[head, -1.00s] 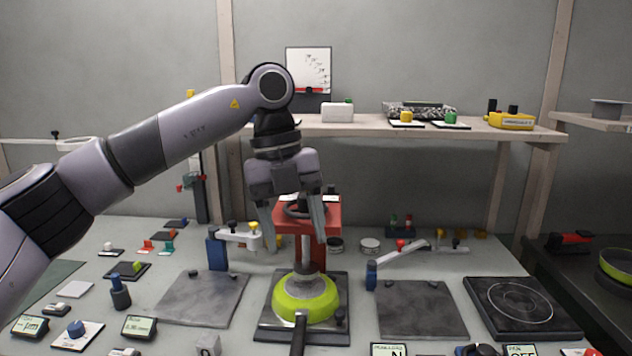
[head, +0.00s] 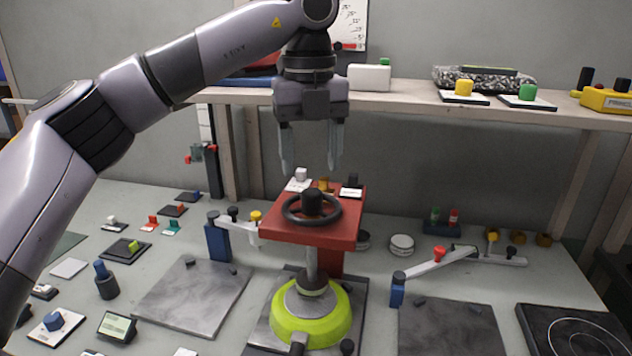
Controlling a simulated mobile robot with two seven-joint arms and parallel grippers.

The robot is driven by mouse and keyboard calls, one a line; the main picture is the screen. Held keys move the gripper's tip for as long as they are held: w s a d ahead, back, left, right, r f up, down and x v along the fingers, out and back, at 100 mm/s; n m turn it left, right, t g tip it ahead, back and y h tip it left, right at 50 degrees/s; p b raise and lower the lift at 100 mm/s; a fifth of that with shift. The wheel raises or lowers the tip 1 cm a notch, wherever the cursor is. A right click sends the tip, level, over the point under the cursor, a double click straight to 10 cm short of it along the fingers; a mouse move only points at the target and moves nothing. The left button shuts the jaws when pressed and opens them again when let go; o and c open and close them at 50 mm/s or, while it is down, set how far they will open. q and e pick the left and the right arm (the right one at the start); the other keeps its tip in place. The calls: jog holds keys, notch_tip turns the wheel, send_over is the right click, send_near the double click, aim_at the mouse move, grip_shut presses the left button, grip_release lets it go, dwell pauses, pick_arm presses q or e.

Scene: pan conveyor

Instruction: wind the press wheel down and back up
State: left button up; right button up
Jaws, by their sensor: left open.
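The press wheel (head: 333,209) is a black ring with a central hub, lying flat on top of the red press head (head: 285,233). A grey press shaft (head: 311,263) runs down from the head to a green pan (head: 325,328) on the dark press base (head: 262,335). My left gripper (head: 311,165) is open and empty, pointing down above the wheel and clear of it. Its fingers are spread to either side. My right gripper is not in the picture.
Small blocks (head: 301,175) sit on the back of the press head. Grey plates (head: 193,298) lie on both sides, with a swing arm (head: 440,262) at right and another (head: 236,226) at left. A wooden shelf (head: 420,104) runs behind my gripper.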

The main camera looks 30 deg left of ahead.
aim_at(312, 191)
pick_arm(q)
jog(key=shift+f, duration=2.65)
jog(key=c, duration=1)
jog(key=shift+c, duration=0.2)
jog(key=shift+m, duration=0.4)
